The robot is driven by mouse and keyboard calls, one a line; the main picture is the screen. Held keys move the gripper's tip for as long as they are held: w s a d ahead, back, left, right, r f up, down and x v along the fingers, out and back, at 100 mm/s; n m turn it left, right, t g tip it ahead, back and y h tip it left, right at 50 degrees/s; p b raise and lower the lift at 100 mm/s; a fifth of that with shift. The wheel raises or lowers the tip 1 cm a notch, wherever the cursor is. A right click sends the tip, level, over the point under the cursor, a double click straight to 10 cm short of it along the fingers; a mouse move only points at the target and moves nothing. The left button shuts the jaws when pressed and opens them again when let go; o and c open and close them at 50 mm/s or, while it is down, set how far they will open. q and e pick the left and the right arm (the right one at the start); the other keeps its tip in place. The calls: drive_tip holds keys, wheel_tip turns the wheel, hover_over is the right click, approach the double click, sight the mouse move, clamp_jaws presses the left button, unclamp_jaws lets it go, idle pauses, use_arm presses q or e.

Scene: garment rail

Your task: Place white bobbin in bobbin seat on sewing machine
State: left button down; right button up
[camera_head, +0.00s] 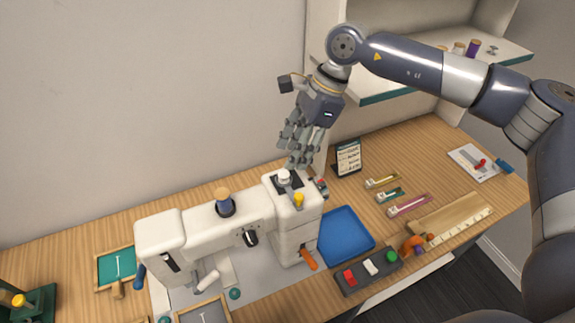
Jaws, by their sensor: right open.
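The white sewing machine (240,218) stands on the wooden table. On top of its right end is a dark plate (294,186). A small white round piece (284,175), which looks like the white bobbin, sits upright on this plate. I cannot tell how fully it is seated. My right gripper (296,153) is open and empty, pointing down just above and slightly right of that piece, apart from it as far as I can see. A yellow knob (299,199) is at the front of the plate. My left gripper is out of view.
A blue tray (346,235) lies right of the machine. A dark rack (368,274) holds red, white and green pieces. A small sign (347,157) stands behind, with coloured strips and a wooden ruler (459,229) to the right. A shelf (400,82) hangs above.

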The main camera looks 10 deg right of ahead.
drive_tip(key=b+v, duration=0.1)
drive_tip(key=v, duration=0.6)
drive_tip(key=shift+r+b, duration=0.15)
drive_tip(key=shift+b, duration=0.2)
drive_tip(key=shift+d, duration=0.1)
